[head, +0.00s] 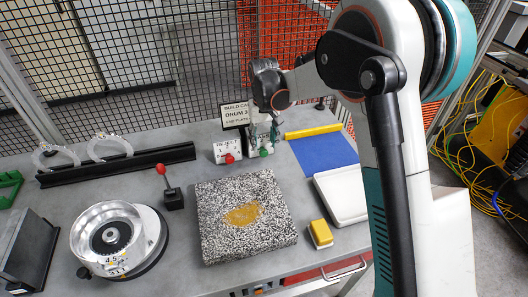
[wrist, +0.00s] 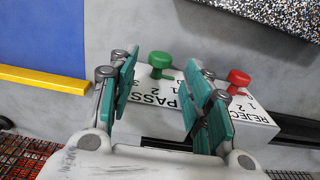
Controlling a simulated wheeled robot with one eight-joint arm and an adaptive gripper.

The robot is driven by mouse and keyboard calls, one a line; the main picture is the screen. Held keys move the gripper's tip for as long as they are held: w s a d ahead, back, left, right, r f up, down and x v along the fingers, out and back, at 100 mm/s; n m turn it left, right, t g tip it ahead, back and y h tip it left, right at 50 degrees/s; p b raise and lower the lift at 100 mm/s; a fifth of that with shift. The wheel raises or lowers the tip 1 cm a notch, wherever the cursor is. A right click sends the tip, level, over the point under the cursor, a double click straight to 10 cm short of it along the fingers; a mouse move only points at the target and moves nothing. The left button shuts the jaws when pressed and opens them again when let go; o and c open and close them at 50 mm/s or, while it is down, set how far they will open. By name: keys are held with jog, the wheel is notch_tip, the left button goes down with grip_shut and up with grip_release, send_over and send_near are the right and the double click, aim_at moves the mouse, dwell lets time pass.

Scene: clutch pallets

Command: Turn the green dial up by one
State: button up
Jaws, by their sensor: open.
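The green dial (wrist: 160,61) is a round knob on a white block marked PASS (wrist: 154,88) with numbers beside it. In the wrist view it shows between and just beyond my fingertips. A small part of the green dial (head: 264,152) shows below my gripper in the head view. My gripper (wrist: 162,70) has two teal fingers, spread open with nothing between them. I cannot tell whether either finger touches the dial. My gripper (head: 262,132) hangs over the dial at the back of the table. The dial's pointer setting is not clear.
A red dial (wrist: 238,77) on a REJECT block (wrist: 250,108) stands close to the right finger. A sign (head: 235,113) stands behind. A blue mat (head: 325,157) with a yellow bar (head: 313,131) lies to the right. A speckled slab (head: 225,190) and red-knobbed lever (head: 172,196) are nearer.

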aim_at(264, 150)
jog(key=shift+f+b, duration=0.35)
jog(key=shift+f, duration=1.95)
jog(key=c, duration=1)
